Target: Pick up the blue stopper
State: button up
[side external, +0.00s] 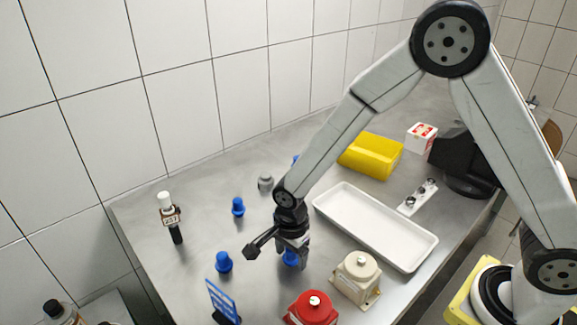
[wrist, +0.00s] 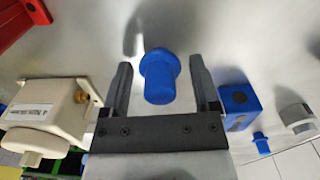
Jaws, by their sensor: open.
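A blue stopper (wrist: 158,78) stands between the two open fingers of my gripper (wrist: 162,88) in the wrist view, with a visible gap to each finger. In the side view my gripper (side external: 292,248) points down at the table, low over a blue stopper (side external: 290,258) that its fingers partly hide. Two other blue stoppers stand apart on the table to the left, one farther back (side external: 238,207) and one nearer (side external: 224,262). I cannot tell whether the fingers touch the table.
A blue rack (side external: 222,302) stands front left.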

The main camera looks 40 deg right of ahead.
jog(key=shift+c, duration=0.2)
grip_shut()
jog(key=shift+r, duration=0.2)
jog(key=shift+r, duration=0.55)
jog(key=s+d+r, duration=0.1)
jog(key=s+r, duration=0.2)
jog(key=s+d+r, duration=0.1)
jog(key=s+r, duration=0.3)
jog(key=s+d+r, duration=0.1)
jog(key=s+r, duration=0.2)
jog(key=s, duration=0.1)
jog(key=shift+s+d+r, duration=0.15)
jog(key=shift+s+r, duration=0.1)
jog(key=shift+r, duration=0.05)
jog(key=shift+s+d+r, duration=0.15)
jog(key=shift+s+r, duration=0.1)
jog(key=shift+s, duration=0.25)
jog(key=shift+s+d+r, duration=0.15)
jog(key=shift+s+r, duration=0.05)
jog(key=shift+s, duration=0.3)
